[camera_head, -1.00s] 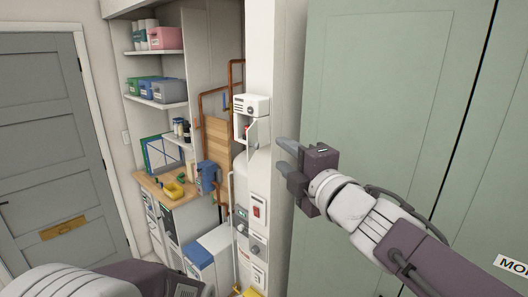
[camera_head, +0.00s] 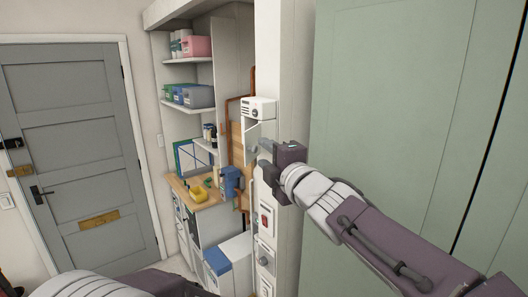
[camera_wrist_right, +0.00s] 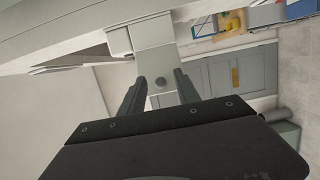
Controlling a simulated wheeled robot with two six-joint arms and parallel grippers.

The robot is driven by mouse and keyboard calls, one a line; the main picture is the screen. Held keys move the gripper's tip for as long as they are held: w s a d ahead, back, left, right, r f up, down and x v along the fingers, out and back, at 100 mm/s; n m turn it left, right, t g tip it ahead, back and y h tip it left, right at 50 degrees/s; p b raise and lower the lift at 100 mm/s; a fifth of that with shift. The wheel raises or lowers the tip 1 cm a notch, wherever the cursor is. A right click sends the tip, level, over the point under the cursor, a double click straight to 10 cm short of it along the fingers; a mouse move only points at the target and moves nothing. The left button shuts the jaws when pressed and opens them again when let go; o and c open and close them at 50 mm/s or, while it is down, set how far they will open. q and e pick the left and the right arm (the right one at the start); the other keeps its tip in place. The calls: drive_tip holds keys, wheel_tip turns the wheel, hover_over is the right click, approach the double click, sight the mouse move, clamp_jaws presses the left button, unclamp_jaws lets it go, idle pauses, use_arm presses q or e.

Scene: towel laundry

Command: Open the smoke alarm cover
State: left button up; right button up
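A small white wall unit (camera_head: 259,108) with a dark grille and a round dot on its front is on the narrow wall beside the green cabinet; it may be the smoke alarm, but I cannot tell for sure. A pale panel below it is partly hidden behind my right gripper (camera_head: 262,157). In the right wrist view my right gripper (camera_wrist_right: 158,90) has its two fingers apart, with nothing held. I see no contact. My left arm shows at the bottom left; its gripper is out of view.
A tall green cabinet (camera_head: 410,110) stands close on the right. A white switch box (camera_head: 266,222) sits below. A grey door (camera_head: 80,150) is at left.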

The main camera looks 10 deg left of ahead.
drive_tip(key=a, duration=0.2)
drive_tip(key=shift+a+r, duration=0.15)
drive_tip(key=shift+a, duration=0.15)
drive_tip(key=shift+w+d, duration=0.2)
drive_tip(key=shift+d, duration=0.3)
clamp_jaws()
drive_tip(key=shift+a, duration=0.1)
idle(0.5)
